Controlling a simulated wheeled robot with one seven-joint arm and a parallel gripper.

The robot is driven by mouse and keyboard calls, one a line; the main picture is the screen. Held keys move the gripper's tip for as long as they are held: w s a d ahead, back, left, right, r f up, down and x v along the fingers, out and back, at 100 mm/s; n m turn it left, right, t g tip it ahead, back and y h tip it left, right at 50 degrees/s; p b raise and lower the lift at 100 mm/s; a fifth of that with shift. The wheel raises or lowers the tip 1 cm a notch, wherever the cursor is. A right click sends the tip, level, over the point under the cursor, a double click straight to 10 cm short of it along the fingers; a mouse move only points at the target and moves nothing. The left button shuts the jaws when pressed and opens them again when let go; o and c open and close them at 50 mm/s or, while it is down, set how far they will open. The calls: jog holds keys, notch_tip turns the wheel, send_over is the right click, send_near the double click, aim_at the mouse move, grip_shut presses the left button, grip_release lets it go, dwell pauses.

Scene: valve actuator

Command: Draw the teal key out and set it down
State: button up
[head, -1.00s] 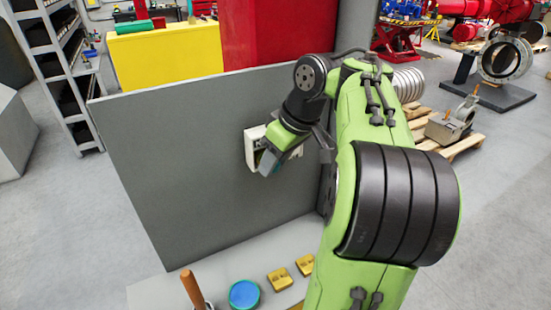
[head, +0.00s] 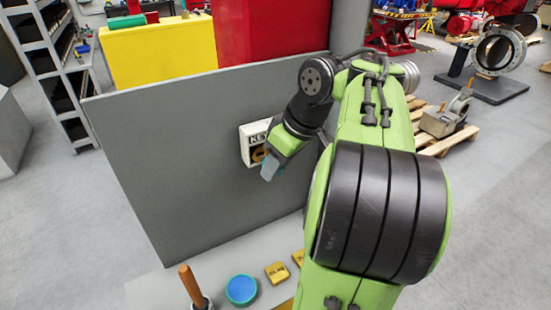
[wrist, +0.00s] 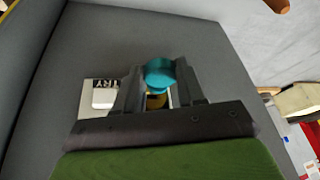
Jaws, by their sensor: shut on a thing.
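The teal key (wrist: 160,73) is between my gripper's two fingers (wrist: 158,88) in the wrist view, and the fingers are shut on it. A brass-coloured part (wrist: 157,101) shows just behind it. In the head view, a white box (head: 246,149) lettered "KEY" is fixed to the grey panel and has a brass round (head: 258,155) in its front. My gripper (head: 270,172) is close in front of the box's lower right. I cannot clearly make out the key in the head view, nor tell whether its tip is still inside the lock.
A pale bench (head: 215,272) lies below the panel (head: 170,170). On it are a blue-topped round item (head: 241,290), a yellow block (head: 277,273) and a wooden-handled tool (head: 190,284). Some bare bench shows behind them. My arm covers the right side.

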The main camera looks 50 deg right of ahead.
jog(key=shift+s+a, duration=0.25)
jog(key=shift+s, duration=0.6)
jog(key=shift+w, duration=0.1)
dwell(1.4)
